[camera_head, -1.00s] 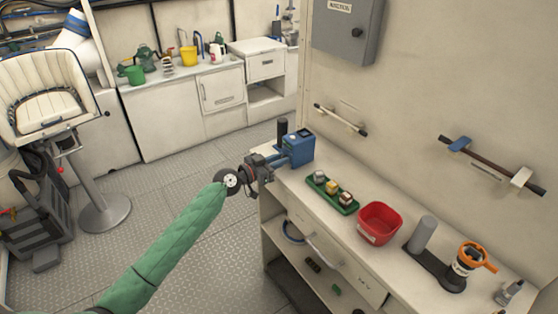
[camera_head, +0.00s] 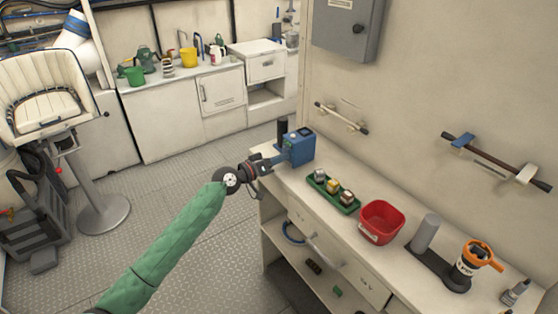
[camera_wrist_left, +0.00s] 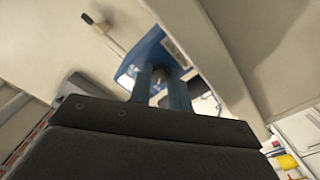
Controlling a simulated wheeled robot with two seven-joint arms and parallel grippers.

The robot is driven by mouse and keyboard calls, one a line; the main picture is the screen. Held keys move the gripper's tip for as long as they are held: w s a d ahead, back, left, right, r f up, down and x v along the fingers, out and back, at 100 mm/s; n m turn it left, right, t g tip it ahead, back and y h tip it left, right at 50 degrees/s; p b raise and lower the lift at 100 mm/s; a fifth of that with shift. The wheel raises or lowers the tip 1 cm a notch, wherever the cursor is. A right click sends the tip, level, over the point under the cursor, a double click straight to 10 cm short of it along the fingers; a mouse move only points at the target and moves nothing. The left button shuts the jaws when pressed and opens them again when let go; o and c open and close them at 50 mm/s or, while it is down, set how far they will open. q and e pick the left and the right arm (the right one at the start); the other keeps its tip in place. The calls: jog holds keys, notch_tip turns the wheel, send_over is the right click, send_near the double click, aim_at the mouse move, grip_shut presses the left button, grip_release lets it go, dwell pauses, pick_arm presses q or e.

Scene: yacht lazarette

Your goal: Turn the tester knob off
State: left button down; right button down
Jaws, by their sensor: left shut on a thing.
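The tester is a blue box (camera_head: 300,147) at the far left end of the workbench, with a small dark display on top. My left gripper (camera_head: 283,157) reaches its left-hand face from the left. In the left wrist view the two blue fingers (camera_wrist_left: 159,88) are on either side of a small dark knob (camera_wrist_left: 158,78) on the blue tester (camera_wrist_left: 150,48), and they are shut on it. The fingers hide much of the knob, so its pointer position cannot be read. My right gripper is not in view.
On the workbench (camera_head: 400,228) stand a green tray with small blocks (camera_head: 345,207), a red bin (camera_head: 381,222), a grey cylinder (camera_head: 425,232) and an orange-topped device (camera_head: 470,262). A dark cylinder (camera_head: 282,132) stands behind the tester. The floor left of the bench is open.

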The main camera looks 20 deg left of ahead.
pick_arm(q)
jog(key=shift+n, duration=1.1)
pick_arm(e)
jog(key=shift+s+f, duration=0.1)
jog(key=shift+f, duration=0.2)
pick_arm(q)
jog(key=c, duration=1.3)
grip_release()
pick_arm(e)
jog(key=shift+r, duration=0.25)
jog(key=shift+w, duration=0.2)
